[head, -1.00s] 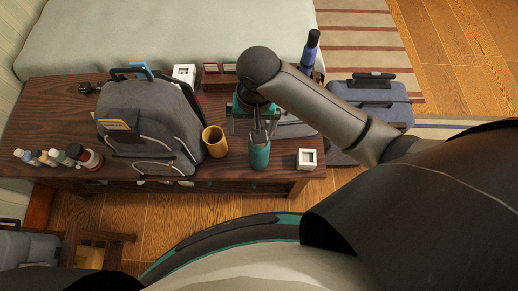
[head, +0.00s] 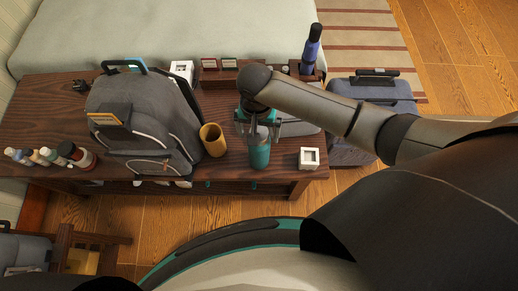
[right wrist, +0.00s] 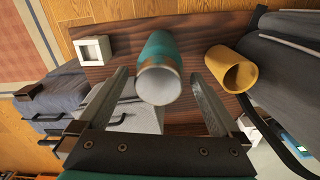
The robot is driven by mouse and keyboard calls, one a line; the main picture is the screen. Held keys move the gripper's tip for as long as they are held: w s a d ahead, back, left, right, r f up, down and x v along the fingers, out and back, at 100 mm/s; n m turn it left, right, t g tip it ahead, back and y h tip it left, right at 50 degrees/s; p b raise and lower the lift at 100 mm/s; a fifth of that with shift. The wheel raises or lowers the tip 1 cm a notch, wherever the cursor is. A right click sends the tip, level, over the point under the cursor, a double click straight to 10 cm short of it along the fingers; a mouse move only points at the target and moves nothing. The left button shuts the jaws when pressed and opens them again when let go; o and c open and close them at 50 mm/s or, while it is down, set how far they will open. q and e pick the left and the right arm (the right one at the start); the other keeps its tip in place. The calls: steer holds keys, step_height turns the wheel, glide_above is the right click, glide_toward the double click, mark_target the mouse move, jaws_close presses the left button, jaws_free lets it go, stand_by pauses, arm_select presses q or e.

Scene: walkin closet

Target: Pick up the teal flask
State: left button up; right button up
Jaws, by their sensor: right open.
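The teal flask (head: 259,154) stands upright near the front edge of the dark wooden table. In the right wrist view the flask (right wrist: 158,62) shows its teal side and pale round end, lying between the two fingers. My right gripper (head: 259,132) is open at the top of the flask, with a finger on either side; in the right wrist view the open jaws (right wrist: 160,85) show gaps beside the flask. I cannot tell whether a finger touches it. My left gripper is not in view.
A tan cup (head: 213,140) stands just left of the flask, beside a grey backpack (head: 145,115). A small white square frame (head: 309,158) lies to the right. The dark table (head: 225,178) has several small bottles (head: 50,155) at its left end.

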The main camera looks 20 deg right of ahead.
step_height(320, 180, down, 5)
steer(key=shift+b, duration=1.15)
steer(key=shift+d, duration=0.1)
jaws_close()
